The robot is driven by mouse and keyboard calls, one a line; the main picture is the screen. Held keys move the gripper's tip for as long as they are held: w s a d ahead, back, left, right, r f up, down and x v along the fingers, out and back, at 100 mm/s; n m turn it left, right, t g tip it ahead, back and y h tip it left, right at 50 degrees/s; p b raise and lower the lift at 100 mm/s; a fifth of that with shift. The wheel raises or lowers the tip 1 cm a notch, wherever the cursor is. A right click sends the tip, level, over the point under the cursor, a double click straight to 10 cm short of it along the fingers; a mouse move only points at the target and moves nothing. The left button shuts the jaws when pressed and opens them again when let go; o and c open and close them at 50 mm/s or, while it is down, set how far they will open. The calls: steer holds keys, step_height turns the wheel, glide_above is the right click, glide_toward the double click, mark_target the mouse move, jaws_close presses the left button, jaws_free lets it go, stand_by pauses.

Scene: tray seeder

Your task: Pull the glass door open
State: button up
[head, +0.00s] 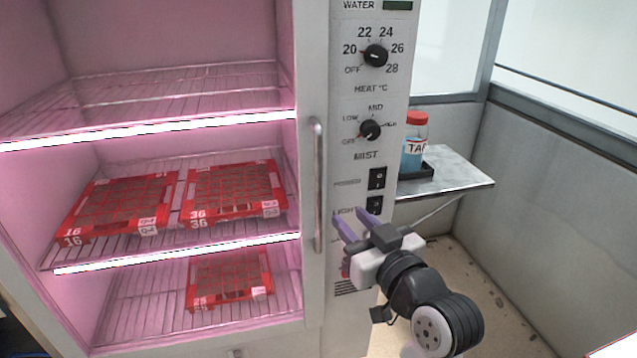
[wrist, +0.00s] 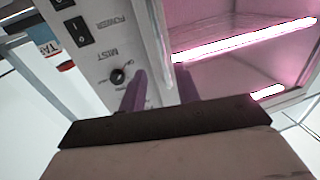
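The glass door shows as a pale upright frame (head: 311,75) in front of a pink-lit cabinet, and it looks shut beside the control panel. A vertical metal bar handle (head: 318,187) is on that frame. My gripper (head: 352,214) has purple fingers, spread apart and empty, just right of the handle's lower part and in front of the panel. The wrist view shows the fingers (wrist: 161,80) apart, with a pale upright strip beyond and between them; I cannot tell whether it is the handle. No contact with the handle shows.
The control panel (head: 365,100) has knobs and switches. Red seed trays (head: 228,222) sit on wire shelves inside. Right of the cabinet, a wall shelf (head: 460,172) holds a red-capped bottle (head: 414,140). Floor (head: 480,285) shows free at the lower right.

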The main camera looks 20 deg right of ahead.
mark_target(320, 186)
steer(key=w+a+p, duration=0.1)
steer(key=w, duration=0.8)
steer(key=w+a+p, duration=0.1)
steer(key=w, duration=0.3)
steer(key=shift+w+a+p, duration=0.25)
steer(key=shift+a+p, duration=0.05)
steer(key=shift+a, duration=0.05)
jaws_close()
